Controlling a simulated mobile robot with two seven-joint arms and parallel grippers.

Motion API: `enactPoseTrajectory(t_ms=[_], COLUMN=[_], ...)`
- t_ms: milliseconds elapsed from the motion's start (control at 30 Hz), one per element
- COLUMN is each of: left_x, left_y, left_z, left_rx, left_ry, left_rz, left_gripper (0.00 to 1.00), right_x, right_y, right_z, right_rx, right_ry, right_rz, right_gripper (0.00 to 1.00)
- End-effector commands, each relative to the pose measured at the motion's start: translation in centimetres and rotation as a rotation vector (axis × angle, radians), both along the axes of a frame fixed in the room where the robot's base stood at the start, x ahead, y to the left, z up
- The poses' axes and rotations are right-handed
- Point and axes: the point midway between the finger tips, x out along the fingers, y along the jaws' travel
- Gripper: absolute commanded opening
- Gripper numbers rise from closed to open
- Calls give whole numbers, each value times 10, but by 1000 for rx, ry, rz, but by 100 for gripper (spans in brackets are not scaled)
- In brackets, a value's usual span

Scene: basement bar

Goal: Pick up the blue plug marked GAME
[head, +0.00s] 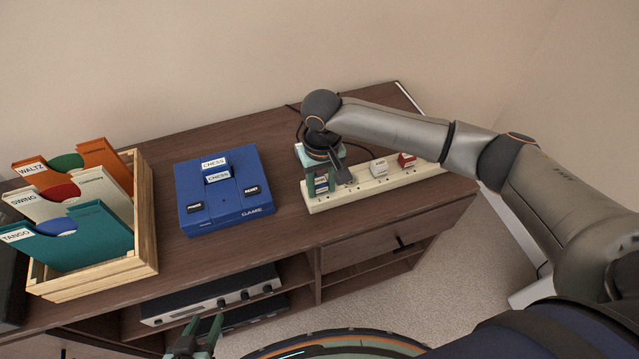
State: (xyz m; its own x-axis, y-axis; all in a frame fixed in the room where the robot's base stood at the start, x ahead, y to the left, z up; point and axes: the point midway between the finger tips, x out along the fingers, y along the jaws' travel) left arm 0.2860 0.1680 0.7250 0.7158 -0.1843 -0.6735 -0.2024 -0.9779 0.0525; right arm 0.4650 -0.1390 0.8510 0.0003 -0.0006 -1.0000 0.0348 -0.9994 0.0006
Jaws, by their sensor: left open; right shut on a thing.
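The blue plug (321,184) is at the left end of a cream power strip (375,187) on the brown cabinet. My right gripper (322,180) comes down over that end with its fingers shut on the plug. The fingers hide part of the plug, and I cannot read its label. I cannot tell whether the plug is seated in the strip or just above it. My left gripper (194,338) is open and empty at the bottom edge, in front of the cabinet.
A white plug (378,167) and a red plug (406,160) stand further right on the strip. A blue game console (225,215) with a CHESS cartridge sits left of it. A wooden crate (147,225) of record sleeves stands at the left. Bare cabinet top (283,160) lies between console and strip.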

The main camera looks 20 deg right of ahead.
Motion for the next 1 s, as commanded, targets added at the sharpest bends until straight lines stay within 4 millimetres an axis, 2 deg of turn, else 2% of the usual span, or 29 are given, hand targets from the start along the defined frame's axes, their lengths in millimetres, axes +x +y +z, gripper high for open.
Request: enactPoseTrajectory(t_ms=[67,300,767,867,1000], left_x=[0,0,0,0,0], left_y=[0,0,0,0,0], left_z=[0,0,0,0,0], left_rx=[0,0,0,0,0], left_ry=[0,0,1,1,1], left_rz=[0,0,0,0,0], left_gripper=[50,50,50,50,50], right_x=[0,0,0,1,1], right_y=[0,0,0,1,1], right_z=[0,0,5,13,34], right_rx=[0,0,0,2,3], right_ry=[0,-1,-1,-3,-3], right_rz=[0,0,0,0,0], right_gripper=[27,0,0,0,0])
